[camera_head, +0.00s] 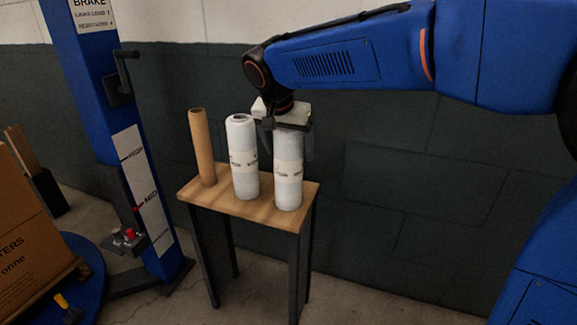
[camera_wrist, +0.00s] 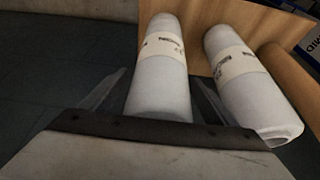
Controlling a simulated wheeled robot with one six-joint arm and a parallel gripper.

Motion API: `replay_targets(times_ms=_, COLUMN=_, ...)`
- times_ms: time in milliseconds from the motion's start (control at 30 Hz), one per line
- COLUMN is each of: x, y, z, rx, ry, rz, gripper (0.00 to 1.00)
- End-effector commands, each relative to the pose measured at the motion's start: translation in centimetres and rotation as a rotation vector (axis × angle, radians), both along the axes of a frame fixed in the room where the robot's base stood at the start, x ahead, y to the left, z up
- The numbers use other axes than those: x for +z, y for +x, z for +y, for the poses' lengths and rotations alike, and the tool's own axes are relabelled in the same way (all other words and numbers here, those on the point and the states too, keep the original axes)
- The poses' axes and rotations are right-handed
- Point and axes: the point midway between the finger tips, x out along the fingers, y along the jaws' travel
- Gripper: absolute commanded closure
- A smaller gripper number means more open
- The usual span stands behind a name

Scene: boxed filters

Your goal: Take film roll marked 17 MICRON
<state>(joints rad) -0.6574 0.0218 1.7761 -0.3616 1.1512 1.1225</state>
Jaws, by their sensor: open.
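Two white film rolls with cream label bands stand upright on a small wooden table (camera_head: 232,207). The right film roll (camera_head: 288,193) is under my gripper (camera_head: 287,135), and the other film roll (camera_head: 241,185) stands to its left. In the wrist view, the first roll (camera_wrist: 160,85) lies between the spread fingers of my gripper (camera_wrist: 150,95), and the second roll (camera_wrist: 257,97) is outside them on the right. My gripper is open around the top of the right roll; contact cannot be told. The label print is too small to read surely in either view.
A brown cardboard tube (camera_head: 202,150) stands at the table's left end. A blue column (camera_head: 105,130) with a crank and a marked white panel stands left of the table. A large carton (camera_head: 28,245) is at far left. A dark wall is close behind.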

Motion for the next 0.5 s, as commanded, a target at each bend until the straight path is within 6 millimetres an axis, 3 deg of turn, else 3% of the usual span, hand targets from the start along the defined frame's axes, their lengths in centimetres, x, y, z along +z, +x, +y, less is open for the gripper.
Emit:
replay_targets(times_ms=200, x=-0.11, y=0.04, z=-0.02, rx=0.0, ry=0.0, rz=0.0, gripper=0.19)
replay_targets(times_ms=500, x=-0.1, y=0.03, z=0.0, rx=0.0, ry=0.0, rz=0.0, gripper=0.9)
